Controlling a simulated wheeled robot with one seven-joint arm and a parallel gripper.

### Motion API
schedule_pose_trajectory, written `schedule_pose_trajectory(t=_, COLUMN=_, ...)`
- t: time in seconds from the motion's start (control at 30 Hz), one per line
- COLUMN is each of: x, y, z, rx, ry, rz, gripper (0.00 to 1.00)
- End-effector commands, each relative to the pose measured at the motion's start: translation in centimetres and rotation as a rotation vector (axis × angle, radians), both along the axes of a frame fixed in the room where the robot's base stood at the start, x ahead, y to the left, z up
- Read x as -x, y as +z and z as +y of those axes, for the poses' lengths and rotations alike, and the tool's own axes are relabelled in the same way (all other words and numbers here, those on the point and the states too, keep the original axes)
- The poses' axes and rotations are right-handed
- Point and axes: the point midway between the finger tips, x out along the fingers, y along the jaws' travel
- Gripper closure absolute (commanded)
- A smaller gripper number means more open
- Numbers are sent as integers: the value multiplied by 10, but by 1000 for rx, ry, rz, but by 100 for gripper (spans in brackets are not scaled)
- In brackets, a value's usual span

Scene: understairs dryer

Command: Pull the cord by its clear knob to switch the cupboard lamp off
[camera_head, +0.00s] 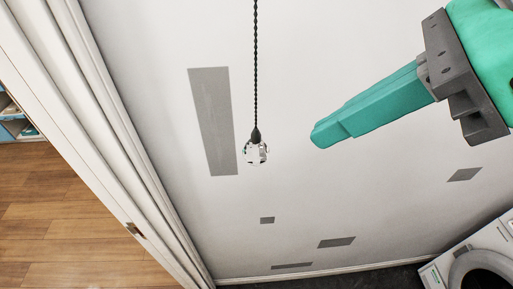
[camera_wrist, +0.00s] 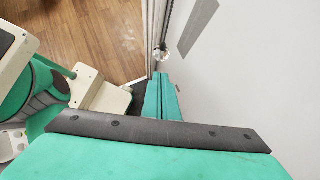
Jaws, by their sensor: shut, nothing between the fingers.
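The clear knob (camera_head: 256,152) hangs at the lower end of a dark twisted cord (camera_head: 256,70), with a dark cap above it, in front of the white wall. My gripper (camera_head: 318,136) is to the right of the knob in the head view. Its teal fingers are shut and empty, with a gap between their tips and the knob. In the wrist view the knob (camera_wrist: 161,53) hangs beyond the shut fingertips (camera_wrist: 160,76), with the cord (camera_wrist: 169,20) rising above it. The cupboard lamp is not in view.
A white door frame (camera_head: 95,130) stands at the left, with a wooden floor (camera_head: 70,220) beyond. Grey patches, one long (camera_head: 213,120), mark the wall. A white front-loading machine (camera_head: 470,262) is at the lower right. The space around the knob looks clear.

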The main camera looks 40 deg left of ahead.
Motion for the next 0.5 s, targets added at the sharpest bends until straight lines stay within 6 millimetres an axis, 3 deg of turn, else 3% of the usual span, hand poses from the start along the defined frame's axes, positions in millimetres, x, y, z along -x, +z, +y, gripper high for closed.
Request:
schedule_pose_trajectory(t=0.2, x=-6, y=24, z=-17, rx=-1, ry=-1, rz=0, gripper=100)
schedule_pose_trajectory(t=0.5, x=-7, y=32, z=-23, rx=-1, ry=2, rz=-1, gripper=100)
